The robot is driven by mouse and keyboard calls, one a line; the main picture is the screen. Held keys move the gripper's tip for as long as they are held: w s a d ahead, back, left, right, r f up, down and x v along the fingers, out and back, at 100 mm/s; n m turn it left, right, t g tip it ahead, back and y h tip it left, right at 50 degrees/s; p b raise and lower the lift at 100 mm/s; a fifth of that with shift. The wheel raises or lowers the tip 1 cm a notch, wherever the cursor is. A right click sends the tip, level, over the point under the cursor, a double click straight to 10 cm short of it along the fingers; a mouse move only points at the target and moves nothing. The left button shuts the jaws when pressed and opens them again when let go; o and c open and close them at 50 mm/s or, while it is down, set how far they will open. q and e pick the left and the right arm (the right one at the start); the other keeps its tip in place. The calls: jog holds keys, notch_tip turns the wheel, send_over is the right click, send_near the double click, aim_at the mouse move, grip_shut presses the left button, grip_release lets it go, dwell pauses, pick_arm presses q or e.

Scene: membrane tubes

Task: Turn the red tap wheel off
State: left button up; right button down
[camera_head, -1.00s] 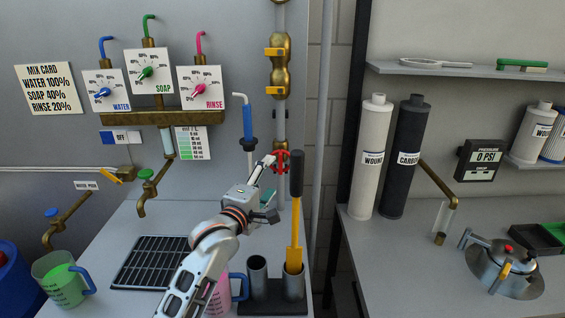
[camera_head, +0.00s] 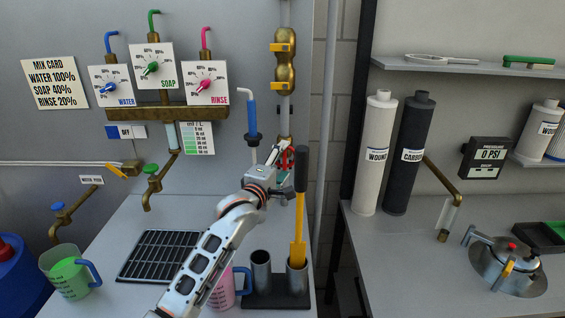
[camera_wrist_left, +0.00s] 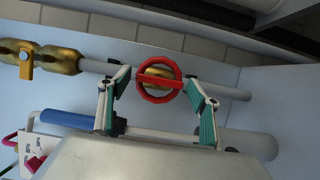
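The red tap wheel (camera_head: 287,159) sits on a brass valve on the vertical pipe at the back wall. In the left wrist view the red wheel (camera_wrist_left: 158,82) is a ring with a crossbar, in front of the brass fitting. My left gripper (camera_wrist_left: 163,88) is open, with one green-padded finger on each side of the wheel. Gaps show between the fingers and the rim; I cannot tell how far the fingertips reach in depth. In the head view my left gripper (camera_head: 281,172) is just in front of the wheel and partly hides the valve. My right gripper is not in view.
A yellow-handled tool with a black grip (camera_head: 300,200) stands in a dark holder (camera_head: 262,299), close right of my left gripper. A pink jug (camera_head: 223,292) stands under my left forearm.

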pick_arm(q)
jog(key=c, duration=0.6)
jog(key=shift+m, duration=0.3)
jog(key=m+g+y, duration=0.1)
jog(key=m, duration=0.2)
jog(key=shift+r, duration=0.1)
jog(key=shift+m+g+y, duration=0.4)
jog(key=shift+m+y, duration=0.1)
jog(key=shift+m, duration=0.6)
jog(key=o, duration=0.9)
